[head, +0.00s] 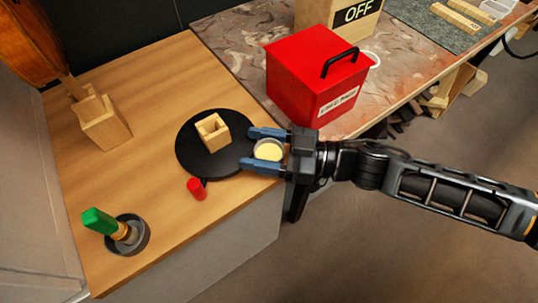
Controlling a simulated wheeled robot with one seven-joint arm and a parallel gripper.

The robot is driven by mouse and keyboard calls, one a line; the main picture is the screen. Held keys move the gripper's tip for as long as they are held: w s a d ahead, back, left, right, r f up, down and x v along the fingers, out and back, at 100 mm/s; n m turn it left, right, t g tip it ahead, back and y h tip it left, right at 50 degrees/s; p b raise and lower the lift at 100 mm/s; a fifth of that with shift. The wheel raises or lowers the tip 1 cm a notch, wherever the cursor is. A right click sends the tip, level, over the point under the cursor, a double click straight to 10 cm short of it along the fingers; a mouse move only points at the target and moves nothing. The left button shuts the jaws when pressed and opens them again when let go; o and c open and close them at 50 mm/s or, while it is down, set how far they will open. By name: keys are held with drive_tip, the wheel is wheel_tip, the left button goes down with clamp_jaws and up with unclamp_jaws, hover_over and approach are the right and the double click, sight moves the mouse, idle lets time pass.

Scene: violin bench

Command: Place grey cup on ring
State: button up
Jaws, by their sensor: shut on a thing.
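The grey cup (257,144), a small round cup with a thin grey rim and pale yellow contents, sits between the two blue fingers of my gripper (257,149). The gripper is shut on it, reaching in from the right near the edge of the wooden bench top. The cup looks upright; its sides are mostly hidden by the fingers. A white ring (374,59) shows partly on the marbled surface, just right of the red box, which hides part of it. The gripper is left of and nearer than the ring.
A red box (310,75) with a black handle stands between gripper and ring. A black round plate (193,158) bearing a wooden block (213,132) lies left of the gripper. A red cylinder (196,188) and a dark dish (140,247) with a green-handled tool are nearer.

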sight(260, 152)
drive_tip(key=shift+f, duration=0.15)
drive_tip(key=c, duration=0.3)
drive_tip(key=shift+r, duration=0.7)
wheel_tip(260, 152, up, 3)
drive_tip(key=shift+f, duration=0.1)
drive_tip(key=s+d+r, duration=0.3)
drive_tip(key=d+r, duration=0.4)
drive_tip(key=d, duration=0.4)
drive_tip(key=s+d+f+m+t+h+p, duration=0.1)
drive_tip(key=s+d+f+m+t+h, duration=0.2)
drive_tip(key=f, duration=0.4)
drive_tip(key=s+d+f+m+t+h, duration=0.1)
drive_tip(key=d+f+m+t+h, duration=0.3)
drive_tip(key=f, duration=0.4)
drive_tip(key=s+d+f+m+t+h+p, duration=0.1)
drive_tip(key=s+d+f+m+t+h, duration=0.15)
drive_tip(key=d+f+t, duration=0.35)
drive_tip(key=w+f+m+h, duration=0.1)
drive_tip(key=w+m+h, duration=0.1)
drive_tip(key=w, duration=0.2)
drive_tip(key=w+a+f+m+t+h, duration=0.1)
drive_tip(key=w+m+h, duration=0.1)
drive_tip(key=w+h, duration=0.1)
drive_tip(key=w+f+m+h, duration=0.1)
drive_tip(key=w+m+h, duration=0.1)
drive_tip(key=w, duration=0.3)
drive_tip(key=shift+a+f+t+h, duration=0.1)
drive_tip(key=shift+a+t+h, duration=0.15)
drive_tip(key=shift+h, duration=0.3)
